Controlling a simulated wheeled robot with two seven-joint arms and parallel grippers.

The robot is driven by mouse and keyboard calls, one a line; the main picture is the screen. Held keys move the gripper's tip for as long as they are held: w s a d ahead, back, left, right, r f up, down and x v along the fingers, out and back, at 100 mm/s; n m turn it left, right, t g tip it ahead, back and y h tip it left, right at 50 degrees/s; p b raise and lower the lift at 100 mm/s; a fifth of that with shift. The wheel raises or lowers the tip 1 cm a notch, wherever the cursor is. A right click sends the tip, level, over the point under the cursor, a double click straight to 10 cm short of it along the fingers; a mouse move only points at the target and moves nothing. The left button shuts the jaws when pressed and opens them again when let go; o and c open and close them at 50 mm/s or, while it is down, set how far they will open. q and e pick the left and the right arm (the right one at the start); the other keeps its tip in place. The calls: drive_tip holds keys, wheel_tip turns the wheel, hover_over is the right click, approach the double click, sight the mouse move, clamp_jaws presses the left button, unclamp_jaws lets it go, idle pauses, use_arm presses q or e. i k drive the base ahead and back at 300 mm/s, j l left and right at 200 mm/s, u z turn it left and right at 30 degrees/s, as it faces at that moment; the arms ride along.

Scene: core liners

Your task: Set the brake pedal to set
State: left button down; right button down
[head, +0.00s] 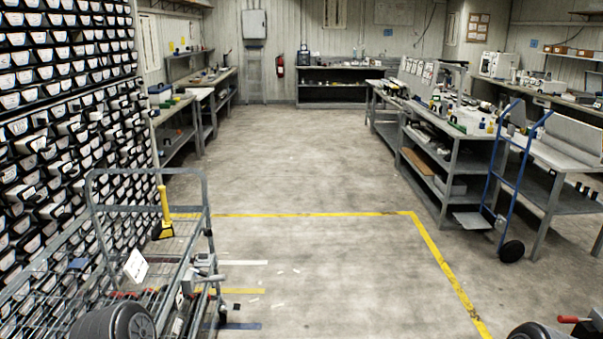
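A grey wire-mesh cart (205,215) with a tubular push handle stands at the near left. A white tag (136,266) hangs on it. Small red-tipped parts (122,294) show low on the cart, but I cannot tell whether any of them is the brake pedal. Another red-tipped lever (572,319) shows at the bottom right edge, mostly cut off; I cannot tell what it belongs to. No part is clearly recognisable as the brake pedal or shows its setting. Neither of my grippers is visible.
A wall of small bins (60,120) fills the left side. A blue hand truck (512,170) stands by the right workbench (450,125). The concrete floor (300,170) in the middle is open, crossed by yellow tape (330,214).

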sight(235, 307)
drive_tip(key=i+j, duration=0.1)
drive_tip(key=i, duration=3.75)
drive_tip(key=u, duration=3.25)
